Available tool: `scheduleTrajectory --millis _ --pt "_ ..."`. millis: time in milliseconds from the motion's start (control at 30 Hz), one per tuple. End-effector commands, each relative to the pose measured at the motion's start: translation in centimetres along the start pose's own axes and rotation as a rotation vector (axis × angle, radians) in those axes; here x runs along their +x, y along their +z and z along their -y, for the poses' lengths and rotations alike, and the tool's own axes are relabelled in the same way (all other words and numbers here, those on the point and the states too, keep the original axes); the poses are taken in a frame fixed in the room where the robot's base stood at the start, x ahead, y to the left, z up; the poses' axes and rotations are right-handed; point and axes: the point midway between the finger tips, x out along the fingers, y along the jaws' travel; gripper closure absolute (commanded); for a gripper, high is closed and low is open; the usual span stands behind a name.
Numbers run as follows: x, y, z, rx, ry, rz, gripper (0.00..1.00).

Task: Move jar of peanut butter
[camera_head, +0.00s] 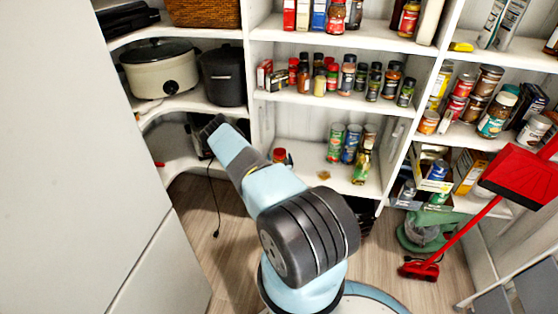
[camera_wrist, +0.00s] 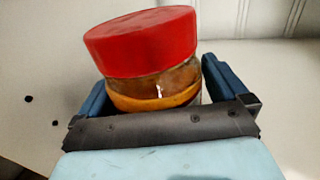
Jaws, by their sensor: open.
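The jar of peanut butter (camera_wrist: 150,84) has a red lid, brown contents and a yellow-orange band. In the wrist view it is between the two blue fingers of my open gripper (camera_wrist: 156,88), with a gap visible at its right side. Its lower part is hidden behind the gripper's dark front edge. In the head view a small red-lidded jar (camera_head: 279,155) shows on the lower middle shelf, just right of my arm, partly hidden. I cannot make out the fingers in the head view.
Cans (camera_head: 351,143) and a green bottle (camera_head: 361,167) stand to the right on the same shelf. Spice jars (camera_head: 347,76) fill the shelf above. A slow cooker (camera_head: 160,70) and black pot (camera_head: 223,75) stand upper left. A red broom (camera_head: 421,270) is at right.

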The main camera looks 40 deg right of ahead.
Motion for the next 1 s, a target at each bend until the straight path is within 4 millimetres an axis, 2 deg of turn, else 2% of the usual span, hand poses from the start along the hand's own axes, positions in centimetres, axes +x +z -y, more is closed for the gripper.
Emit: scheduleTrajectory --millis 167,500,700,833,1000 --pt "-1.8 -0.1 -0.1 -0.002 0.002 -0.003 0.0" --pt "-8.4 -0.2 -0.1 -0.004 0.001 -0.004 0.0" --pt "-11.7 -0.2 -0.1 -0.002 0.002 -0.004 0.0" --pt "-13.0 -0.2 0.0 -0.002 0.0 -0.002 0.0" --pt "-13.6 -0.1 -0.1 0.0 0.002 -0.001 0.0"
